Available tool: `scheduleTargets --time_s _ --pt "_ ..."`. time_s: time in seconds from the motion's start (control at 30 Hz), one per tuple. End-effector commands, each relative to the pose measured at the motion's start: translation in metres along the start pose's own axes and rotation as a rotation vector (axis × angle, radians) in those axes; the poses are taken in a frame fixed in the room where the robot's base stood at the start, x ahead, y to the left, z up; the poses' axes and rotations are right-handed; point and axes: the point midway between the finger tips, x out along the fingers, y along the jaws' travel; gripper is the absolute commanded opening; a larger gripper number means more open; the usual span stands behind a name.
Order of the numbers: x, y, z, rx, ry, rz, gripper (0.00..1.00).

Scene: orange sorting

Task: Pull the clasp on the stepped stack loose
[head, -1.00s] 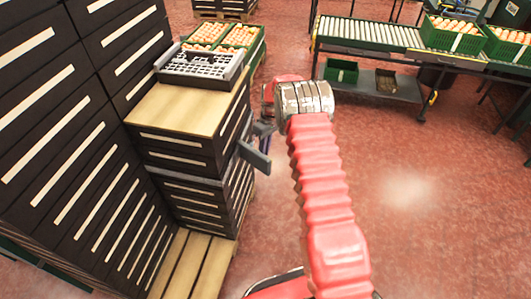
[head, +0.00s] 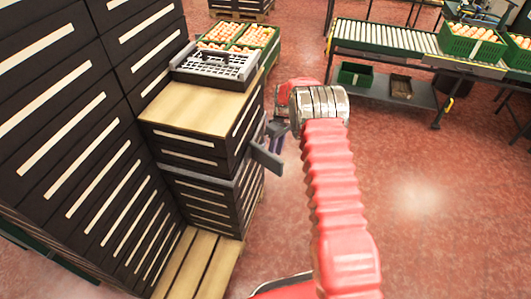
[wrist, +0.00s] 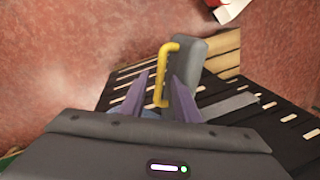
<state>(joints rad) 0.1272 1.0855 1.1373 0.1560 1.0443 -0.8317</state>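The stepped stack of dark crates with pale slots stands on a pallet left of centre in the head view, its lower step topped by a wooden board (head: 200,108). The grey clasp (head: 266,158) sticks out from its right side. In the wrist view the clasp (wrist: 186,52) carries a yellow handle (wrist: 164,62). My gripper (wrist: 161,76) has its two purple fingers on either side of the handle's bar, with a visible gap, so it looks open. In the head view my gripper (head: 276,129) is beside the clasp, partly hidden behind my wrist.
A grey slotted crate (head: 214,68) sits at the board's back edge. Taller dark crates (head: 60,110) rise at left. Behind are green crates of oranges (head: 258,38). A roller conveyor (head: 385,38) runs along the back right. Red floor (head: 440,190) is clear at right.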

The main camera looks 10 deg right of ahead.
Motion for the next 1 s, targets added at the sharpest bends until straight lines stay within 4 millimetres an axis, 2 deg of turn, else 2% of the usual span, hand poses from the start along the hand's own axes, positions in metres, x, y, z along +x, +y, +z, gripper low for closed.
scheduleTargets --time_s 0.27,0.47,1.0 --pt "-0.001 0.001 0.001 0.0 -0.002 -0.001 0.29" --pt "-0.014 0.001 0.001 0.0 -0.001 0.001 0.29" --pt "-0.104 0.002 -0.001 0.0 0.0 0.002 0.29"
